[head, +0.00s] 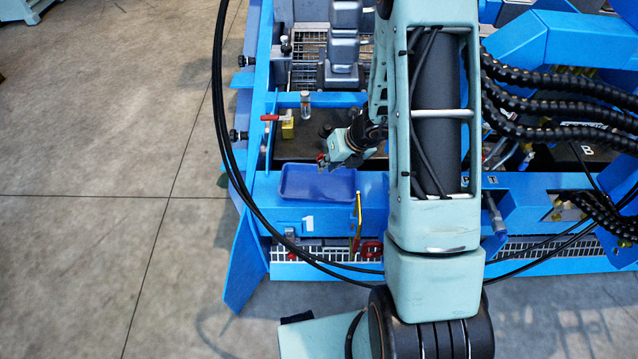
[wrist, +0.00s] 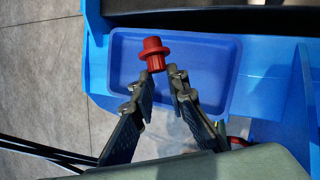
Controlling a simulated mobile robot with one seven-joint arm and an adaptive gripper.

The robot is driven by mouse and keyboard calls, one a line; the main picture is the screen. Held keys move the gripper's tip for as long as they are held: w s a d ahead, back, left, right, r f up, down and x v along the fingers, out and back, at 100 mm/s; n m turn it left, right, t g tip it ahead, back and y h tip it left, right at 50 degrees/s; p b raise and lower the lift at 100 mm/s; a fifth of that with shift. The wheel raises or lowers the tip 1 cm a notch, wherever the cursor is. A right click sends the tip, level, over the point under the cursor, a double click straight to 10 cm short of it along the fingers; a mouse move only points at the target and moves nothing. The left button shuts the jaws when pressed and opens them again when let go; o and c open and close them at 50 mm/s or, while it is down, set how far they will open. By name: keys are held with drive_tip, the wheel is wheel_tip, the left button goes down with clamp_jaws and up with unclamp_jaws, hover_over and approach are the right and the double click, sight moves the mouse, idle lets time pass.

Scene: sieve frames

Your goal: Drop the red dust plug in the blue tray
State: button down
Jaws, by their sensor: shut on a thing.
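The red dust plug (wrist: 154,53) is between my gripper's fingertips (wrist: 159,76) in the wrist view, with its wide flange and cap beyond the tips. My gripper is shut on it. In that view the plug lies over the left part of the blue tray (wrist: 217,89); how high above the tray floor cannot be told. In the head view my gripper (head: 322,160) is above the far edge of the blue tray (head: 318,182), and only a small spot of red shows there. The tray looks empty.
A yellow valve with a red handle (head: 287,128) and a small clear cylinder (head: 305,104) stand behind the tray. A yellow upright piece (head: 357,222) stands at the tray's right front. Blue frame rails surround the tray.

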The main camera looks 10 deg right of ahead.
drive_tip(key=b, duration=0.6)
hover_over(327, 190)
drive_tip(key=shift+f, duration=3.05)
drive_tip(key=shift+p, duration=0.3)
drive_tip(key=c, duration=1.8)
unclamp_jaws()
drive_tip(key=shift+r, duration=0.15)
drive_tip(key=v, duration=1.2)
